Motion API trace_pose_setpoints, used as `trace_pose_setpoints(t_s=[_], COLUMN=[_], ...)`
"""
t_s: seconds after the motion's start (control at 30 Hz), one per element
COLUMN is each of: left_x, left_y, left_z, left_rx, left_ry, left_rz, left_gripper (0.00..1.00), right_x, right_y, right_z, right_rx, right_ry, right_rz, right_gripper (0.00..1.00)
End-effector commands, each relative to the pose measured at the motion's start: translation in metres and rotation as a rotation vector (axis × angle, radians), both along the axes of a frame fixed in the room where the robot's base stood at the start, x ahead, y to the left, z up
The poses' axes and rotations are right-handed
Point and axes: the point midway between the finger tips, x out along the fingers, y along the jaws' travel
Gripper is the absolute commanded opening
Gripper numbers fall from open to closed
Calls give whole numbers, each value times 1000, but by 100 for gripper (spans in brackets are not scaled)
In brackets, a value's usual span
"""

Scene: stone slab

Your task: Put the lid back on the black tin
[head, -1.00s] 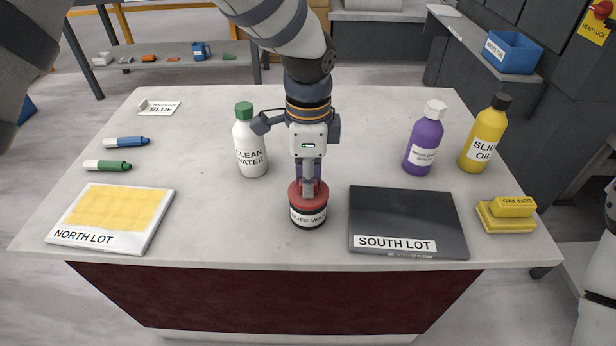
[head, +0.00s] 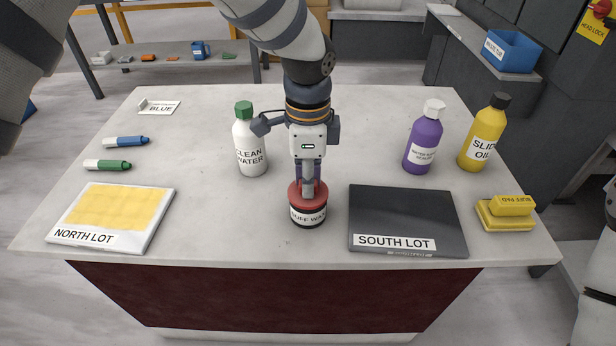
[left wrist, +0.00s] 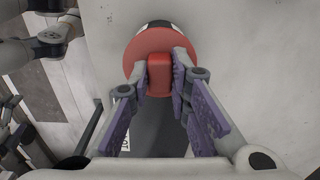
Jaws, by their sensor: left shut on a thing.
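The black tin (head: 308,216) with a white label stands upright near the table's front edge, in the middle of the head view. Its red lid (head: 296,197) is on top, covering the tin's mouth. In the left wrist view the lid (left wrist: 142,54) shows with a raised red knob, and a black and white strip of the tin (left wrist: 158,25) shows past its far edge. I cannot tell if the lid is fully seated. My left gripper (head: 308,192) points down over the lid, its fingers shut on the knob (left wrist: 160,75). My right gripper is out of view.
The dark SOUTH LOT slab (head: 408,215) lies close right of the tin. The NORTH LOT slab (head: 150,221) lies left. A white bottle (head: 251,150) stands behind left; purple (head: 423,145) and yellow (head: 484,140) bottles and a yellow pad (head: 506,214) are right.

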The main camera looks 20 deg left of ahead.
Motion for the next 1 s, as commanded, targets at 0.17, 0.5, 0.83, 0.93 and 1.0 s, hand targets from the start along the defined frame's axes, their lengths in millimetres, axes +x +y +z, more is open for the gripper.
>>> trace_pose_setpoints(t_s=[0.17,0.5,0.83,0.93,1.0], left_x=[0,0,0,0,0], left_y=[0,0,0,0,0], left_z=[1,0,0,0,0], left_rx=[0,0,0,0,0], left_ry=[-2,0,0,0,0], left_rz=[0,0,0,0,0], left_gripper=[0,29,52,61,61], right_x=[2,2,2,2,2], right_y=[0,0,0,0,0], right_z=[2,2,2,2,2], right_rx=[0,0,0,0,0], right_ry=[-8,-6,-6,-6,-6], right_rz=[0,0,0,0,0], right_gripper=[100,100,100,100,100])
